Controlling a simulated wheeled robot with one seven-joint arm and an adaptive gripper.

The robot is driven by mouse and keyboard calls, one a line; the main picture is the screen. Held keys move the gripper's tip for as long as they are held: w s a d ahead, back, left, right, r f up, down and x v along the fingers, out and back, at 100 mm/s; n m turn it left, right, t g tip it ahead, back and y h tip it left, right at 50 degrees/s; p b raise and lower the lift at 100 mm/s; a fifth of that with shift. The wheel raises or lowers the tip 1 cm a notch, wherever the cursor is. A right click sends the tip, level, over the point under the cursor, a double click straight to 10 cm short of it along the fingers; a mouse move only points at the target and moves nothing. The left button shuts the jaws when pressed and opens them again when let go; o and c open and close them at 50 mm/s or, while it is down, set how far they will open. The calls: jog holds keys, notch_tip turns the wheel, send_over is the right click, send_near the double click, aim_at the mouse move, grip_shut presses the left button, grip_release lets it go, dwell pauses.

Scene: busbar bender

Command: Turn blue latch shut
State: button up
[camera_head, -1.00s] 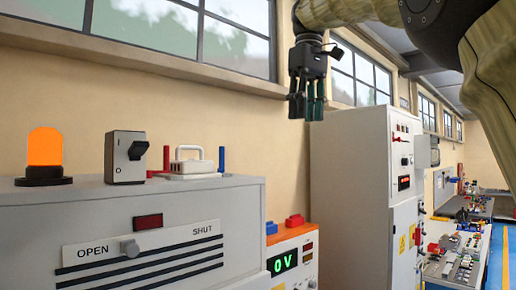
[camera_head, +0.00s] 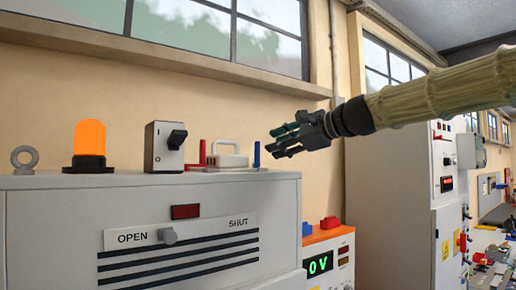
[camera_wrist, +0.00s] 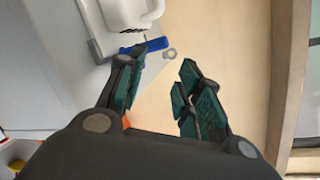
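The blue latch (camera_head: 256,154) stands upright at the right end of a white-handled device (camera_head: 227,157) on top of the grey cabinet. In the wrist view the blue latch (camera_wrist: 147,46) lies beyond the fingertips, closest to the left finger. My gripper (camera_head: 276,142) comes in from the right, with its fingers pointing left, just right of the latch. In the wrist view my gripper (camera_wrist: 156,72) is open, with nothing between its fingers. I cannot tell whether a fingertip touches the latch.
A red latch (camera_head: 202,152) stands at the device's left end. Left of it are a black-knobbed switch box (camera_head: 164,147), an orange lamp (camera_head: 89,138) and a grey ring (camera_head: 24,158). The wall is close behind. An orange meter box (camera_head: 325,255) stands lower right.

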aim_at(259, 144)
jog(key=s+m+t, duration=0.1)
jog(key=m, duration=0.1)
jog(key=s+a+m+t, duration=0.1)
jog(key=m, duration=0.2)
jog(key=s+m+t, duration=0.1)
jog(key=m, duration=0.2)
jog(key=shift+s+a+b, duration=0.1)
jog(key=shift+a+b, duration=0.1)
jog(key=shift+b, duration=0.2)
jog(key=shift+w+a+f+m+t+h+p, duration=0.1)
jog(key=shift+w+a+m+t+h+p, duration=0.4)
jog(key=shift+w+a+m+p, duration=0.65)
jog(key=shift+w+a+m+t+h+p, duration=0.45)
jog(key=shift+w+a+m+p, duration=0.25)
jog(key=shift+w+a+m, duration=0.85)
jog(key=shift+w+d+m, duration=0.15)
jog(key=shift+d+m, duration=0.2)
jog(key=shift+m, duration=0.05)
grip_shut()
